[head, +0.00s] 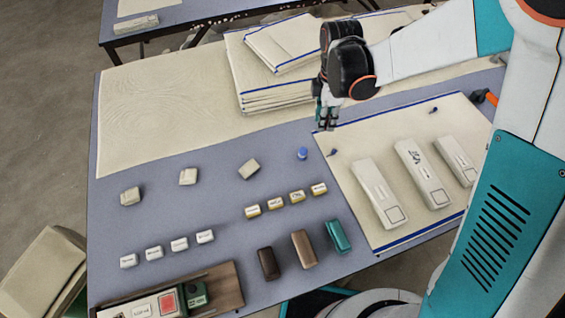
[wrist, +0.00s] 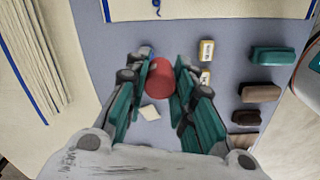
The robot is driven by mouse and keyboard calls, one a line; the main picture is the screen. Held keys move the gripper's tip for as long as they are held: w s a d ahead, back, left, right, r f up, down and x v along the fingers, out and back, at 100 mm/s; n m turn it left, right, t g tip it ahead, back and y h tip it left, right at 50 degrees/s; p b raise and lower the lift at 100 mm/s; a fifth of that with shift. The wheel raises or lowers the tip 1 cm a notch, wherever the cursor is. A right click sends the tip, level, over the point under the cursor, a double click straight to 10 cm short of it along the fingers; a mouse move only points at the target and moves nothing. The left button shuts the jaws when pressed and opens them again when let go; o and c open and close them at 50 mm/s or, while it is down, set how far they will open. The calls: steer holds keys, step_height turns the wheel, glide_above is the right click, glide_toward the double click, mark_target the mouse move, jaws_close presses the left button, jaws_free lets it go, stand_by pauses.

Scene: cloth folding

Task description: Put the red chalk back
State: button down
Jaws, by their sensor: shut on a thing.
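My gripper (head: 328,119) is above the back of the table, beside the stack of folded cloths, in the head view. In the wrist view my gripper (wrist: 160,72) is shut on the red chalk (wrist: 159,79), whose round red end shows between the two fingers. The chalk appears held above the table. I cannot make out the red chalk in the head view. A short blue cylinder (head: 302,154), perhaps another chalk, stands on the table in front of the gripper.
Folded cloths (head: 272,88) lie behind the gripper. A cream cloth (head: 345,142) with long pale blocks (head: 379,193) lies at right. Labelled blocks (head: 297,196), brown and teal blocks (head: 304,249), and a wooden tray (head: 228,284) occupy the front. Bare table (head: 215,215) shows between.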

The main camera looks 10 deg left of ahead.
mark_target(282, 163)
steer(key=s+a+r+n, duration=0.2)
steer(key=s+a+n, duration=0.2)
steer(key=a+n, duration=0.75)
steer(key=shift+n, duration=0.35)
steer(key=f+b, duration=0.3)
steer(key=f, duration=0.7)
steer(key=f+b, duration=0.3)
steer(key=f, duration=0.7)
steer(key=shift+w+b, duration=0.2)
steer(key=shift+b, duration=0.15)
steer(key=shift+f, duration=0.15)
steer(key=c, duration=1.4)
jaws_free()
steer(key=shift+o, duration=0.2)
step_height(282, 163, up, 12)
steer(key=p, duration=0.4)
steer(key=shift+r+p, duration=0.2)
steer(key=shift+p, duration=0.15)
